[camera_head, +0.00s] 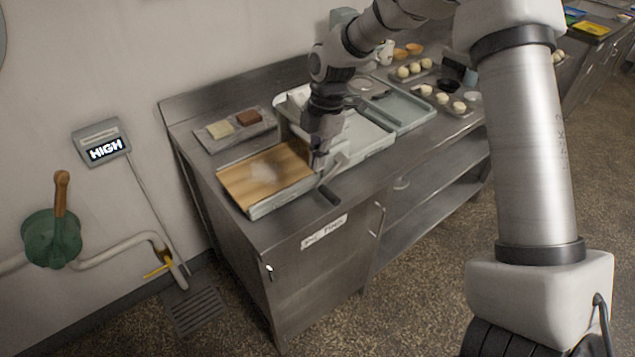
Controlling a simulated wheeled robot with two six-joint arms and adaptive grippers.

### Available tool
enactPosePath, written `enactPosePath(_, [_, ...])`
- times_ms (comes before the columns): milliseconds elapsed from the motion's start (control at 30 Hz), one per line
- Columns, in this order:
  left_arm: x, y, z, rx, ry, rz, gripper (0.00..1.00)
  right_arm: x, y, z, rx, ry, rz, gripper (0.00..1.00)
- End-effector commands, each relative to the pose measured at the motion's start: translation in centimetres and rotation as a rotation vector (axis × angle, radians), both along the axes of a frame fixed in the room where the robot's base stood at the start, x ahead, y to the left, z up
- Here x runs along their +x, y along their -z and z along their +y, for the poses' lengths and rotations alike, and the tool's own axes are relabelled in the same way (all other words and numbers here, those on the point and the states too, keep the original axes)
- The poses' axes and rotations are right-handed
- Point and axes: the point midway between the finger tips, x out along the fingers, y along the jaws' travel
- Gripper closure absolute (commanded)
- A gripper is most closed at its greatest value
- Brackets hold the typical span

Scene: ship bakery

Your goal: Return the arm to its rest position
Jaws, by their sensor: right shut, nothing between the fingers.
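My right arm comes in from the right edge and bends over the bench. Its gripper (320,160) points down at the right end of a wooden board (262,178) with a pale, floury patch. The gripper is small and dark here; its fingers look shut with nothing visible between them. A pale piece with a dark handle (329,195) is close beside the fingertips, at the bench's front edge; I cannot tell whether they touch. My left gripper is not in view.
The steel bench (190,148) holds a tray with a pale and a brown block (249,117), a shallow light tray (372,135) behind the gripper, and trays of dough balls (442,98) farther right.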

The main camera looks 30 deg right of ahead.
Motion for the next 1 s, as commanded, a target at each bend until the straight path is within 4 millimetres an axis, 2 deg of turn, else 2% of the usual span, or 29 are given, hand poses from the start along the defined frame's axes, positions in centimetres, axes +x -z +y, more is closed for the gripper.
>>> enactPosePath(133, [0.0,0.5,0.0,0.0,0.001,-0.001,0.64,0.0,-1.9,-0.1,0.0,0.0,-0.001,1.0])
enactPosePath(367, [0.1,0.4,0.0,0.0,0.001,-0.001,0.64,0.0,-2.3,-0.1,0.0,0.0,0.002,1.0])
enactPosePath(467, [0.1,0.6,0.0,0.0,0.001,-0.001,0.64,-0.4,-0.6,-0.1,-0.001,-0.001,0.034,1.0])
enactPosePath(567, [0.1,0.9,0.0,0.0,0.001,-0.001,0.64,-2.0,4.4,0.5,-0.022,-0.02,0.141,1.0])
enactPosePath(667, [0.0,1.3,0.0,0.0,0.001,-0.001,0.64,-6.8,10.9,2.0,-0.039,-0.058,0.32,1.0])
enactPosePath(700, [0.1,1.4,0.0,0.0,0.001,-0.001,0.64,-9.2,13.7,2.8,-0.044,-0.072,0.386,1.0])
enactPosePath(767, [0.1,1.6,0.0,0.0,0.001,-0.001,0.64,-12.9,17.7,3.9,-0.058,-0.057,0.462,1.0])
enactPosePath(800, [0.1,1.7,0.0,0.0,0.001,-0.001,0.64,-15.5,20.3,4.7,-0.074,-0.019,0.502,1.0])
enactPosePath(867, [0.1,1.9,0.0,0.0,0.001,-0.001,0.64,-19.6,23.8,5.9,-0.109,0.069,0.548,1.0])
enactPosePath(900, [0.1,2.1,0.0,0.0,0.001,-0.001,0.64,-22.6,25.9,6.6,-0.14,0.152,0.569,1.0])
enactPosePath(967, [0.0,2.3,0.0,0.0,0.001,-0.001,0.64,-27.3,28.6,7.6,-0.199,0.32,0.583,1.0])
enactPosePath(1000, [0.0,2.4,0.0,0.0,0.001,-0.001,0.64,-30.2,30.0,8.2,-0.242,0.468,0.567,1.0])
